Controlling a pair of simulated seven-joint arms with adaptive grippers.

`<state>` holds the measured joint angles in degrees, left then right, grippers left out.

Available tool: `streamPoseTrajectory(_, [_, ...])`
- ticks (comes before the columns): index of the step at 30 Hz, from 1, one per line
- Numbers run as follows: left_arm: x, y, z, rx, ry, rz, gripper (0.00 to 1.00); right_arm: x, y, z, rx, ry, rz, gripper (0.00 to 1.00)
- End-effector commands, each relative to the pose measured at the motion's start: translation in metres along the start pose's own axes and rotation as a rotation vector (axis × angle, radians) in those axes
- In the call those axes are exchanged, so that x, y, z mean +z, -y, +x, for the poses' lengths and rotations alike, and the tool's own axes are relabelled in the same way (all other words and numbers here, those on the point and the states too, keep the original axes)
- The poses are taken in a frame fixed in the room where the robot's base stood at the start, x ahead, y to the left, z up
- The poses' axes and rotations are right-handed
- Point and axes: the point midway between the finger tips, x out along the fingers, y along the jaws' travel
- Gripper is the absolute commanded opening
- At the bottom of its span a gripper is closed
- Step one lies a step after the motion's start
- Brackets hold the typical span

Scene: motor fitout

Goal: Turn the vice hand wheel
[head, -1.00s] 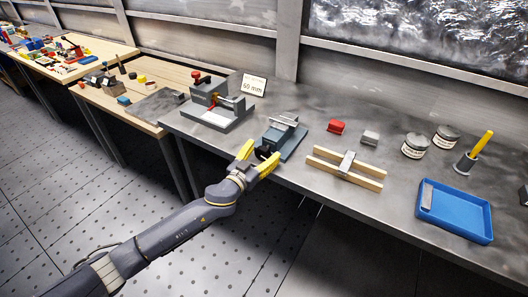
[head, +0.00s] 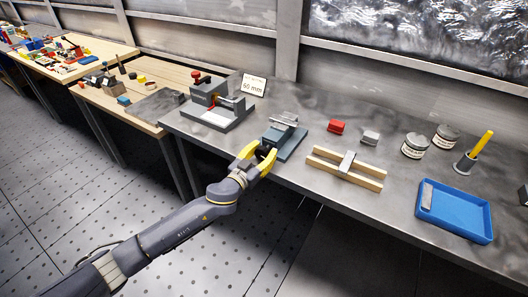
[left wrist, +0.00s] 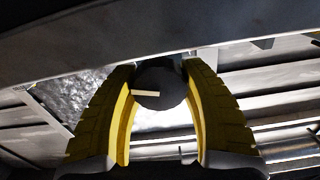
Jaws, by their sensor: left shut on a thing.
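The blue-grey vice (head: 292,143) stands near the front edge of the metal bench in the head view. Its dark hand wheel (left wrist: 163,80) shows in the left wrist view as a round black disc with a short cream mark. My left gripper (head: 262,154) is at the front of the vice, its yellow fingers shut on the hand wheel, one on each side. In the left wrist view the gripper (left wrist: 163,92) has the wheel between its fingertips. In the head view the fingers mostly hide the wheel. My right gripper is not in view.
A grey fixture (head: 216,108) and a "60 mm" sign (head: 253,85) stand left of the vice.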

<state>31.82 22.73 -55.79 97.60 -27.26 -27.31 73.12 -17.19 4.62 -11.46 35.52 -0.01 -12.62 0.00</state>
Motion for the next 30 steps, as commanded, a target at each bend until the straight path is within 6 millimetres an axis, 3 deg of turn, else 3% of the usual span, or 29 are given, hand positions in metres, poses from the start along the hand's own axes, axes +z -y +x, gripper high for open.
streamPoseTrajectory(15, [-0.0002, -0.0006, 0.0001, -0.001, 0.0, 0.222, 0.13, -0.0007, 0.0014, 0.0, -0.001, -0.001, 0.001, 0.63])
streamPoseTrajectory(27, [-0.0015, -0.0005, 0.0004, -0.001, -0.002, 0.25, 0.13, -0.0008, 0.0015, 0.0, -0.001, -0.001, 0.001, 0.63])
streamPoseTrajectory(28, [-0.0015, -0.0005, 0.0004, -0.001, -0.002, 0.249, 0.44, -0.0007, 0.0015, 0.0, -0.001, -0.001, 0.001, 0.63])
streamPoseTrajectory(30, [-0.0015, -0.0005, 0.0004, -0.001, -0.002, 0.249, 0.53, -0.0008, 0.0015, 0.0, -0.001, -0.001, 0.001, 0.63])
